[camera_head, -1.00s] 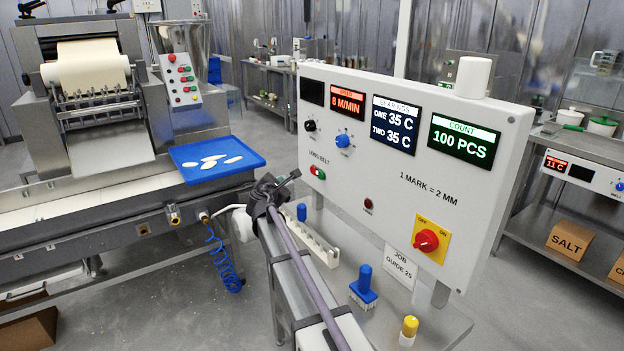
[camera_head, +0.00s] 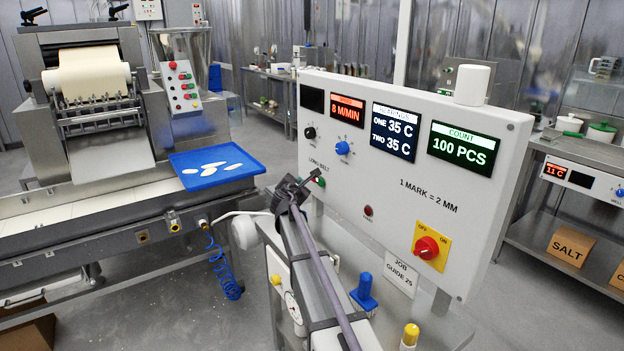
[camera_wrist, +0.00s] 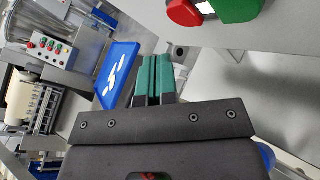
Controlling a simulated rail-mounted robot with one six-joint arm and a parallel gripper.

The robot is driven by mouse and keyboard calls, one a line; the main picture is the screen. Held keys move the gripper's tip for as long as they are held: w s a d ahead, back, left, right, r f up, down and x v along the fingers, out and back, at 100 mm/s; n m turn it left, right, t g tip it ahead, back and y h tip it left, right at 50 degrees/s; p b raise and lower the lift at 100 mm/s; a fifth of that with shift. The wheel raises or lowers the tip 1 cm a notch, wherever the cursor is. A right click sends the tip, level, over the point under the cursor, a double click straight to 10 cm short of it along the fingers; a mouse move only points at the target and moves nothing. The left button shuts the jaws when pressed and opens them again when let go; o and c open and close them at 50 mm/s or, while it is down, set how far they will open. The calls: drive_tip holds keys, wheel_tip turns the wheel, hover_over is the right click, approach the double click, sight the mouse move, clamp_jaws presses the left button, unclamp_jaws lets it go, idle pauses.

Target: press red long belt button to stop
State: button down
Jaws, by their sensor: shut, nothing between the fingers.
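The long belt buttons sit on the white control panel (camera_head: 400,240), low on its left side. In the wrist view the red button (camera_wrist: 184,12) and the green button (camera_wrist: 236,9) stand side by side at the top edge. In the head view the green button (camera_head: 321,182) shows, while the red one is hidden behind my gripper (camera_head: 312,177). My gripper is shut and empty, its green fingertips (camera_wrist: 153,62) together. In the wrist view they lie below and left of the red button, apart from it in the picture; the depth gap is unclear.
A yellow and red rotary switch (camera_head: 430,246) and a small red button (camera_head: 368,211) are on the same panel. A blue-handled tool (camera_head: 364,291) stands below it.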

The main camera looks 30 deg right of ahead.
drive_tip(key=shift+d, duration=0.8)
drive_tip(key=shift+w+d, duration=0.1)
idle(1.4)
drive_tip(key=shift+d, duration=0.3)
drive_tip(key=shift+d, duration=0.4)
idle(0.5)
drive_tip(key=shift+a, duration=0.8)
drive_tip(key=a, duration=0.5)
drive_tip(key=shift+s, duration=0.3)
